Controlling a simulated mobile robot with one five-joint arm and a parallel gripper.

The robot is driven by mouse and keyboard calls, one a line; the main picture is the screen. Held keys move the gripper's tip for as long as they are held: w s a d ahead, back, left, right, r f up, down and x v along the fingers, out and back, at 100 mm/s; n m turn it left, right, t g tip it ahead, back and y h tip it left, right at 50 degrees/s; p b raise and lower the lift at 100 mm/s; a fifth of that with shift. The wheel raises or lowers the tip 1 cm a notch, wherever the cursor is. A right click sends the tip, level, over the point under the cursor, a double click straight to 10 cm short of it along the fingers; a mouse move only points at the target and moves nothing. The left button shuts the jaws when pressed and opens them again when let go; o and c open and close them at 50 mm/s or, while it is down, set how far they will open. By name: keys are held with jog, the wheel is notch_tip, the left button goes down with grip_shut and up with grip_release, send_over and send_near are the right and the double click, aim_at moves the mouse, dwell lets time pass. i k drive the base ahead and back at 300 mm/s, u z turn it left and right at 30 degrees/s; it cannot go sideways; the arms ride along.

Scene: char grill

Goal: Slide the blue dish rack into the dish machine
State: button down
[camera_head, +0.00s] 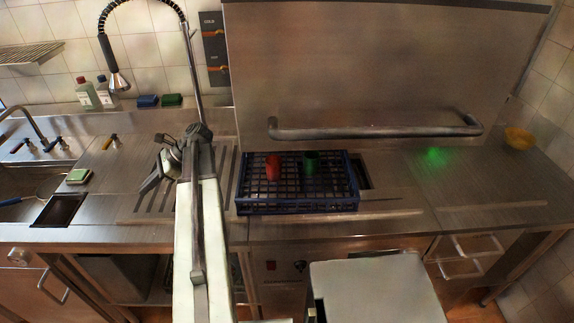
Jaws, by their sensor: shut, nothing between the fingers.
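A red cup (273,167) and a dark green cup (311,163) stand in the rack. The hood has a long horizontal handle (375,129) across its lower front, behind and above the rack. My gripper (165,165) is left of the rack, above the ribbed part of the counter, apart from the rack. It is shut and holds nothing. My arm hides part of the counter below it.
A spray hose (112,70) hangs at the upper left, with bottles (95,95) and sponges (160,101) along the wall. A sink (30,182) is at far left. The right counter is mostly clear, with a yellow bowl (519,138) at its back.

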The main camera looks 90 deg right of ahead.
aim_at(239, 199)
jog(key=u, duration=0.05)
jog(key=k, duration=1.2)
jog(key=z, duration=0.7)
